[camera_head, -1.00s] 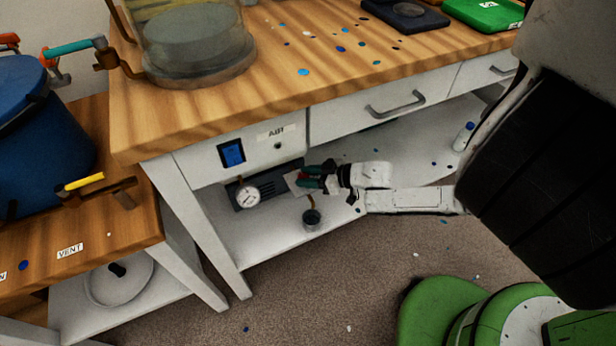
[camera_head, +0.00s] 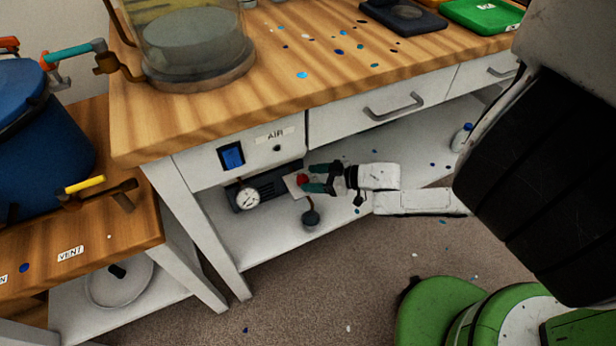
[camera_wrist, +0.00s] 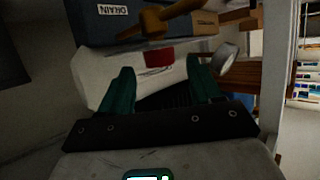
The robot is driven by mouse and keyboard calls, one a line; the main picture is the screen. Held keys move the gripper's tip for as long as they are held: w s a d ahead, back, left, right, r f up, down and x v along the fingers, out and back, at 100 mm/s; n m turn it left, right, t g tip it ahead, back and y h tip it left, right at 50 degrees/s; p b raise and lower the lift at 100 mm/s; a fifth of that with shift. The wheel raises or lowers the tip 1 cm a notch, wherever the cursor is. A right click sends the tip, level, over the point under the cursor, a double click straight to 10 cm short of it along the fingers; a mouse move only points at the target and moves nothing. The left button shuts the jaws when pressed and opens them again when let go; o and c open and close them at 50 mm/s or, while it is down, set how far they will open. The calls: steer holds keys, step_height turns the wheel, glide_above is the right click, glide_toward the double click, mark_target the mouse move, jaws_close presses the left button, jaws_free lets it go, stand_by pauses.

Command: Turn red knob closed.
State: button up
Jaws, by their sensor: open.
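The red knob (camera_head: 303,178) is small and sits by a pale plate (camera_head: 292,186) on the shelf under the workbench, below the AIR label. In the wrist view the red knob (camera_wrist: 159,58) shows just beyond the fingertips, roughly centred between them. My gripper (camera_head: 309,178) has dark green fingers and comes in from the right. Its fingers are spread and empty; the wrist view shows a wide gap between them (camera_wrist: 162,75). The knob appears apart from both fingers there. The knob's turned position cannot be told.
A dial gauge (camera_head: 247,199) and a dark grey unit (camera_head: 275,185) stand left of the knob. A small dark cup (camera_head: 311,218) is below it. The bench drawer (camera_head: 375,108) hangs close above my arm. A bottle (camera_head: 462,137) stands on the shelf farther right.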

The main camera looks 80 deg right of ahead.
steer(key=p+v, duration=0.1)
steer(key=v, duration=0.7)
steer(key=shift+s, duration=0.2)
steer(key=w+a+f+m+g, duration=0.1)
steer(key=a+f+g, duration=0.1)
steer(key=a+f, duration=0.3)
steer(key=w+a+f+g, duration=0.2)
steer(key=a, duration=0.4)
steer(key=w+a+r+g, duration=0.25)
steer(key=a+g, duration=0.25)
steer(key=a, duration=0.7)
steer(key=a+r+g+p, duration=0.1)
steer(key=a+r+p, duration=0.1)
steer(key=r+p, duration=0.7)
steer(key=a+r+n+g+p, duration=0.1)
steer(key=a+r+g+p, duration=0.1)
steer(key=r+p, duration=0.7)
step_height(320, 180, up, 8)
steer(key=shift+s+a+r+y+p, duration=0.1)
steer(key=shift+s+a+y+p, duration=0.3)
steer(key=shift+a, duration=0.1)
